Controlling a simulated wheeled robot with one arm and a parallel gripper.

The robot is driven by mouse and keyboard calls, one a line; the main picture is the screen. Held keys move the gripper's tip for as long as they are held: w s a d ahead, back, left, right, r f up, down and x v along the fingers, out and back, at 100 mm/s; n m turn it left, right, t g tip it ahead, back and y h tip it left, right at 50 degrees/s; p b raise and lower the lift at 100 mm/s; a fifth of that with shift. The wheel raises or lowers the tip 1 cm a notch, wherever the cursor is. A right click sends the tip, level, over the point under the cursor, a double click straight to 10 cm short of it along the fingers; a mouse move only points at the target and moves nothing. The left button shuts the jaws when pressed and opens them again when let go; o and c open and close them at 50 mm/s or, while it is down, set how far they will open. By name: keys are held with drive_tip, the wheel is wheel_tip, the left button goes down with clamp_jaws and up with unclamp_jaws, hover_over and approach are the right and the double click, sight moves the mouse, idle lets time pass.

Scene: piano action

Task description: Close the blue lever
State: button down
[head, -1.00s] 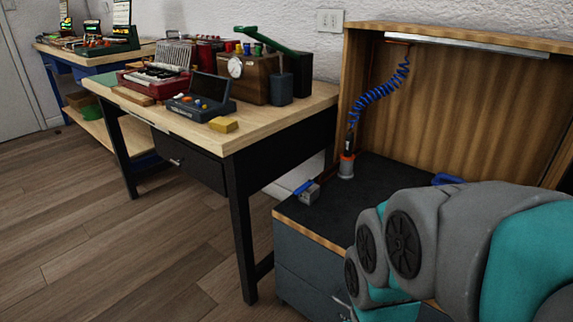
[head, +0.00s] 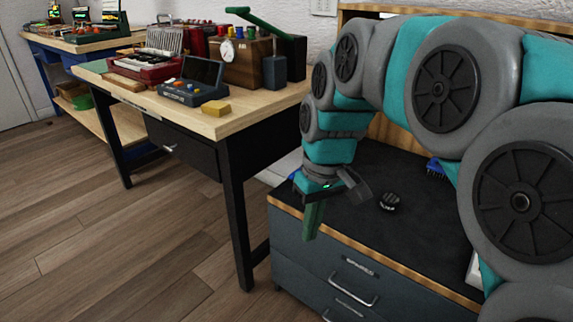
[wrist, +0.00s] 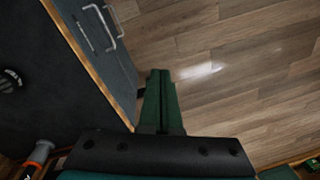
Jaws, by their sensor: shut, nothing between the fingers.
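My gripper (head: 313,222) points down beside the front left corner of the dark-topped drawer cabinet (head: 415,225). Its green fingers are together, with nothing between them. In the wrist view the shut fingers (wrist: 160,85) hang over the wood floor, just right of the cabinet front. The small metal piece with a blue handle, seen earlier at the cabinet's left corner, is now mostly or wholly hidden behind my wrist in the head view. I cannot tell how its handle stands. It does not show clearly in the wrist view.
A black round knob-like object (head: 389,201) and a blue brush (head: 436,168) lie on the cabinet top. Drawer handles (head: 354,285) stick out in front. A wooden workbench (head: 245,115) with a yellow block (head: 215,108) and a green lever (head: 262,24) stands left. Floor ahead is clear.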

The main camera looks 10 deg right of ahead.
drive_tip(key=w+r+n+t+b, duration=0.1)
drive_tip(key=w+n, duration=0.1)
drive_tip(key=w, duration=1.3)
drive_tip(key=w+r+n+t+y+b, duration=0.1)
drive_tip(key=w+r+n+t, duration=0.1)
drive_tip(key=w, duration=1.4)
drive_tip(key=shift+d+n+b, duration=0.15)
drive_tip(key=shift+n+b, duration=0.15)
drive_tip(key=shift+b, duration=0.05)
drive_tip(key=x, duration=1)
drive_tip(key=shift+f+b, duration=0.15)
drive_tip(key=shift+b, duration=0.25)
drive_tip(key=shift+s+d+r, duration=0.2)
drive_tip(key=shift+s+d, duration=0.4)
drive_tip(key=shift+s, duration=0.2)
drive_tip(key=shift+s+d, duration=0.6)
drive_tip(key=shift+s, duration=0.05)
drive_tip(key=shift+s, duration=0.1)
